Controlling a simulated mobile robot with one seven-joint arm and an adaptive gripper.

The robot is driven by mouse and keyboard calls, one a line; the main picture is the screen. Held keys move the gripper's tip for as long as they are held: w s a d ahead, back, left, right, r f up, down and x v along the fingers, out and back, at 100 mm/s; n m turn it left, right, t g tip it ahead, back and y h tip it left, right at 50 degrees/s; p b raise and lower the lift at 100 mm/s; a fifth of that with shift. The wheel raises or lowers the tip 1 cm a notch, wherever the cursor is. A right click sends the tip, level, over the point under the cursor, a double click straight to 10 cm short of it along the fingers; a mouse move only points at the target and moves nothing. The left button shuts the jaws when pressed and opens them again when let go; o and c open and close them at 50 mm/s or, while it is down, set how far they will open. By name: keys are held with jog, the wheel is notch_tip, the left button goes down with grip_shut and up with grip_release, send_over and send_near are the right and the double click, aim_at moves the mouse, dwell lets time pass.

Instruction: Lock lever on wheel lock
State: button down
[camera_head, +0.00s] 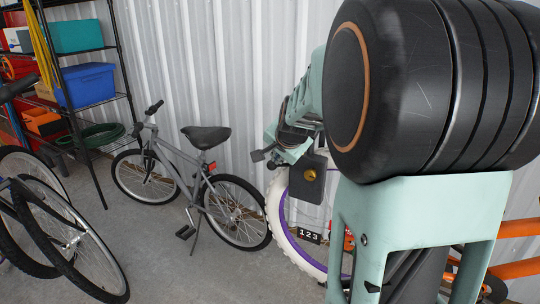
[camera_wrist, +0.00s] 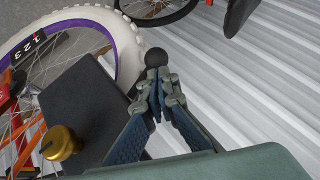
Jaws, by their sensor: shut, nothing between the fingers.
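A black block with a round brass knob, apparently the wheel lock (camera_head: 307,186), is in front of the white-tyred wheel in the head view. In the wrist view the black block (camera_wrist: 90,108) is large at lower left, its brass knob facing up. A black ball-shaped knob (camera_wrist: 155,57), possibly the lever's end, is right at my fingertips; I cannot tell whether they touch. My gripper (camera_wrist: 157,82) is shut with nothing between its fingers, to the right of the block. The lever's shaft is not clearly visible. My arm hides part of the wheel in the head view.
The white-tyred wheel (camera_wrist: 80,18) has a purple rim and a "123" number piece (camera_wrist: 28,47). A grey bicycle (camera_head: 195,180) stands left of it by the corrugated wall (camera_head: 230,70). Another bicycle and a shelf are farther left. Floor is clear between the bicycles.

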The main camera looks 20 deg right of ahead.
jog(key=shift+a+f, duration=0.25)
jog(key=shift+f, duration=0.25)
